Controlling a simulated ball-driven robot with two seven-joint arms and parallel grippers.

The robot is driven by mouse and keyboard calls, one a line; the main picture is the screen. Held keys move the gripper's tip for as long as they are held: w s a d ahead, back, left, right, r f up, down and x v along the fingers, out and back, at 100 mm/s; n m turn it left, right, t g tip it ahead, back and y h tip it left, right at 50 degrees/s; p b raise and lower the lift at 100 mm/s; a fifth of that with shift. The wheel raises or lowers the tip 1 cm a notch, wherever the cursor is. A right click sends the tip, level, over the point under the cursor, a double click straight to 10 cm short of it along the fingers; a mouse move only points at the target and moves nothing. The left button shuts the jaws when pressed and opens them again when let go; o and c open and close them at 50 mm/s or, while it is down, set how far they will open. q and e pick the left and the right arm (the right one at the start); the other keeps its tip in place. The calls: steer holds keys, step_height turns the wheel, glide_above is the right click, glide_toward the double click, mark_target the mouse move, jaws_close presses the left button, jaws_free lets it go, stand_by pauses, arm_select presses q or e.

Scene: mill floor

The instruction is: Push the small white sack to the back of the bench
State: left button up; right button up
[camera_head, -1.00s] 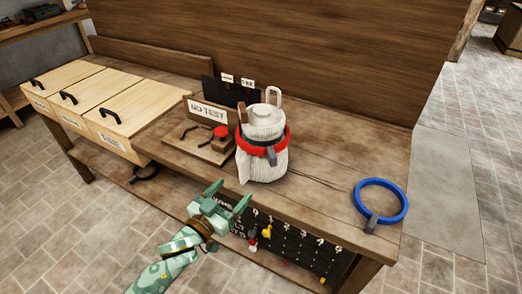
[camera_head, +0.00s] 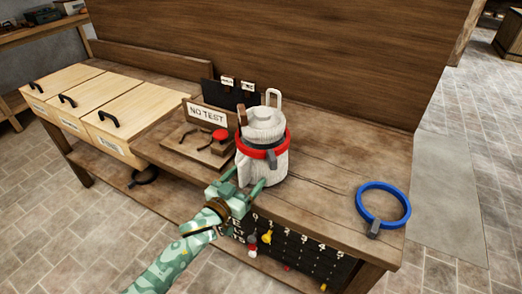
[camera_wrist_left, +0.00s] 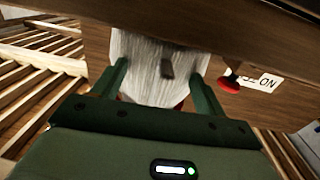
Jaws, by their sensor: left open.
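The small white sack (camera_head: 272,168) stands upright on the wooden bench (camera_head: 325,188), near its front edge. A red ring with a grey clasp goes around its upper part. My left gripper (camera_head: 243,188) is open at the front of the sack, low down, with its fingers pointing at it. In the left wrist view the sack (camera_wrist_left: 160,62) fills the space between the two spread fingers (camera_wrist_left: 160,85). I cannot tell whether the fingers touch it. My right gripper does not show.
A blue ring (camera_head: 383,204) lies at the bench's right end. A wooden block with a red knob (camera_head: 219,135) and a "NO TEST" sign (camera_head: 207,114) stand left of the sack. Wooden boxes with black handles (camera_head: 110,118) are farther left. A high wooden panel (camera_head: 300,50) closes the back.

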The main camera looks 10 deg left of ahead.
arm_select(q)
steer(key=shift+b+x, duration=0.8)
steer(key=shift+x, duration=1.6)
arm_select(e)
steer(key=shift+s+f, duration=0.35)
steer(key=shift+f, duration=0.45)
